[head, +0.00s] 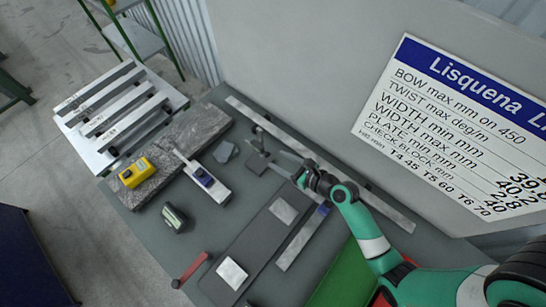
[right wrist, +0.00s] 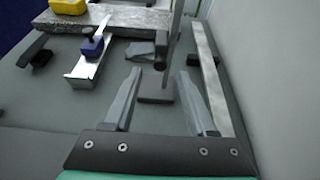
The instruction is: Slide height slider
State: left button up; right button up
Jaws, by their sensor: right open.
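A grey upright stand shows ahead of my right gripper, with a thin post (right wrist: 175,45) rising from a flat dark base (right wrist: 157,93). In the head view its base (head: 257,164) lies near the wall side of the table. My left gripper is not in view.
A long metal strip (head: 374,204) runs along the wall. A steel gauge with a blue slider (head: 204,178), a yellow device (head: 136,172) on a stone slab (head: 178,149), and a dark board with pale plates (head: 251,243) lie left and in front. A ruler (head: 297,245) lies near my arm.

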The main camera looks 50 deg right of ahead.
aim_at(269, 155)
jog(key=x, duration=0.3)
jog(key=shift+w+f+b, duration=0.15)
jog(key=shift+w+b, duration=0.15)
jog(key=shift+w, duration=0.05)
grip_shut()
dwell(1.1)
